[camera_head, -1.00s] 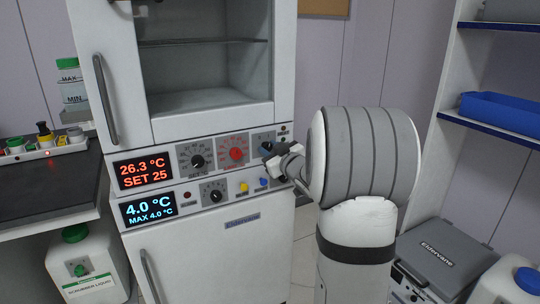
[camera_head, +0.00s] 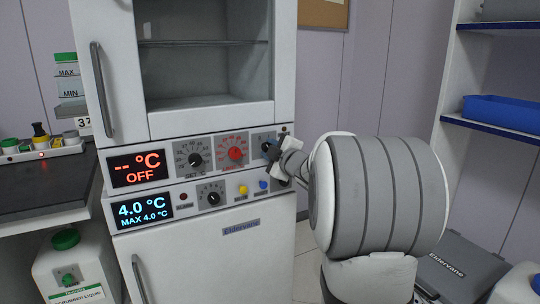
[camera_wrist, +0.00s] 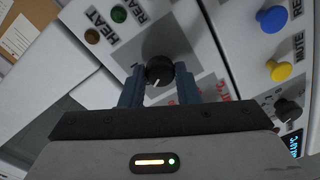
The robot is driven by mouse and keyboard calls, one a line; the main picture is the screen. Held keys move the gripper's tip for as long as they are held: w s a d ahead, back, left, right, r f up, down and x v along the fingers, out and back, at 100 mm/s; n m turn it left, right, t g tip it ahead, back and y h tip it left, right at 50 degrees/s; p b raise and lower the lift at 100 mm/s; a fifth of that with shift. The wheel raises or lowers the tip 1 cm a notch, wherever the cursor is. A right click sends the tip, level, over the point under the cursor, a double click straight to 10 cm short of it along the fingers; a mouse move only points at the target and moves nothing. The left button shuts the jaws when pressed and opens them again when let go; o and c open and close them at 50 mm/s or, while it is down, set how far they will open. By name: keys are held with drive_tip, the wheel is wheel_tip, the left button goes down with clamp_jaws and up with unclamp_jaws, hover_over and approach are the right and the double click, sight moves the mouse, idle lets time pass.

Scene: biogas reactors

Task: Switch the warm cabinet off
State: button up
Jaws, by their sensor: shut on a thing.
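The warm cabinet (camera_head: 205,120) is the upper unit with a glass door. Its display (camera_head: 138,168) shows "-- °C OFF" in red. My gripper (camera_head: 270,150) is at the right end of its control panel. In the wrist view my gripper (camera_wrist: 159,88) has its two blue fingers on either side of a black rotary knob (camera_wrist: 160,68) and is shut on it. The knob has a white pointer line. A green lamp (camera_wrist: 119,14) and an amber lamp marked HEAT (camera_wrist: 92,36) sit near the knob. In the head view my gripper mostly hides the knob.
A black dial (camera_head: 195,159) and a red dial (camera_head: 236,154) sit left of my gripper. The lower unit's display (camera_head: 145,209) reads 4.0 °C. Yellow (camera_head: 243,190) and blue (camera_head: 263,184) buttons lie just below. A shelf with a blue tray (camera_head: 502,113) stands at the right.

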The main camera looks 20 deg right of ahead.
drive_tip(key=shift+n, duration=0.3)
drive_tip(key=o, duration=1)
drive_tip(key=shift+c, duration=0.2)
drive_tip(key=shift+s, duration=0.1)
drive_tip(key=s+p, duration=0.1)
drive_tip(key=s, duration=0.6)
drive_tip(key=shift+s+d+p, duration=0.15)
drive_tip(key=shift+s+p, duration=0.15)
drive_tip(key=shift+p, duration=0.05)
drive_tip(key=shift+r, duration=0.1)
